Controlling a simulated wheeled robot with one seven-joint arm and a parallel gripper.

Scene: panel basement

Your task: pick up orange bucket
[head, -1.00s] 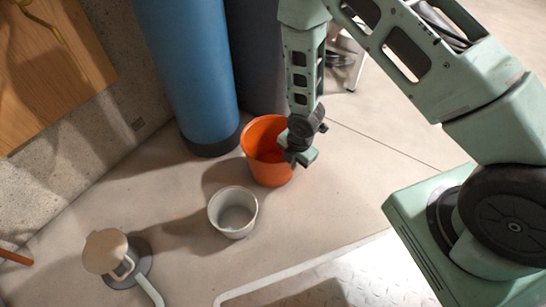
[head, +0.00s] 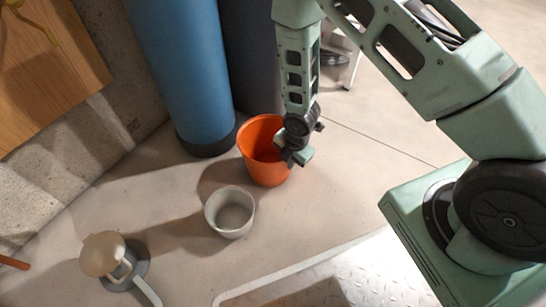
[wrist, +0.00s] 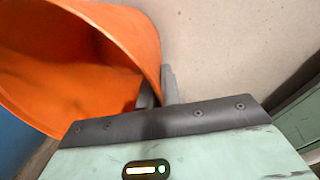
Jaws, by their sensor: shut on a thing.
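The orange bucket (head: 259,140) stands on the floor in front of the blue cylinder in the head view, with its open mouth up. My gripper (head: 291,157) is at the bucket's right rim. In the wrist view the bucket (wrist: 95,55) fills the upper left, and my gripper (wrist: 158,90) is shut on its wall, with one finger inside and one outside. The fingertips are partly hidden by the rim. I cannot tell whether the bucket touches the floor.
A white-grey bucket (head: 230,212) stands just in front of the orange one. A tall blue cylinder (head: 188,75) and a dark one (head: 252,60) stand behind. A beige stool-like object (head: 103,254) is at lower left.

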